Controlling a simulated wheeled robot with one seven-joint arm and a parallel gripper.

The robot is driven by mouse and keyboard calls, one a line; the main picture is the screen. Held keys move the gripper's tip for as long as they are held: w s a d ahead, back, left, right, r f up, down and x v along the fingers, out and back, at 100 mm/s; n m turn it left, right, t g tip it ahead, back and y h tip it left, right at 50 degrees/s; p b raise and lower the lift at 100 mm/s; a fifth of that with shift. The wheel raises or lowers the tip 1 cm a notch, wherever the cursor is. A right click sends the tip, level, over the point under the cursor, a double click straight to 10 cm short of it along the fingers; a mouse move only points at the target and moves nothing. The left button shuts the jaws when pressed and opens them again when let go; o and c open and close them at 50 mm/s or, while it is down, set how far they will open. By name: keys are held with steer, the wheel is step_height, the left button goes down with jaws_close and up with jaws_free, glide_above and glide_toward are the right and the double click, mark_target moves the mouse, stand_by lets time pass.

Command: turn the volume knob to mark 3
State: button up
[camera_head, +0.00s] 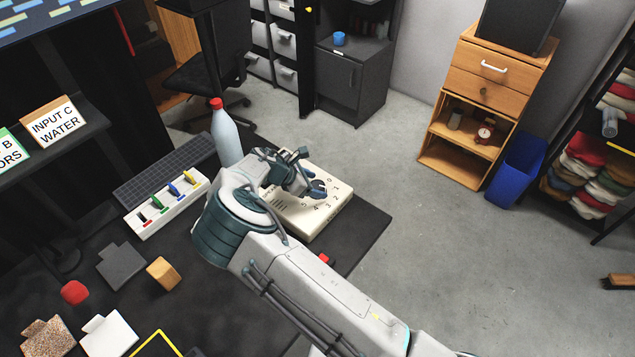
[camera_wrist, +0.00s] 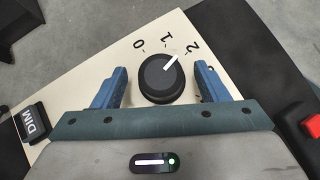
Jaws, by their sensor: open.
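The volume knob (camera_wrist: 158,82) is black and round, on a cream panel (camera_wrist: 75,72). Its white pointer line aims between marks 1 and 2, nearer 2. Marks 0, 1 and 2 are readable; a further mark beside the right finger is partly hidden. My gripper (camera_wrist: 162,71) is open, with one blue finger on each side of the knob and a visible gap at both sides. In the head view the panel (camera_head: 312,222) lies on the dark table, and my gripper (camera_head: 303,180) is at the knob (camera_head: 318,187), partly covering it.
A black DIM button (camera_wrist: 33,122) is left of the knob and a red button (camera_wrist: 312,120) is at the right edge. In the head view, a red-capped bottle (camera_head: 225,137) and a slider box (camera_head: 165,205) stand left of my arm. Open floor lies right of the table.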

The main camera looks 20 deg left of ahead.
steer(key=shift+x, duration=0.8)
steer(key=c, duration=1)
steer(key=shift+a, duration=0.1)
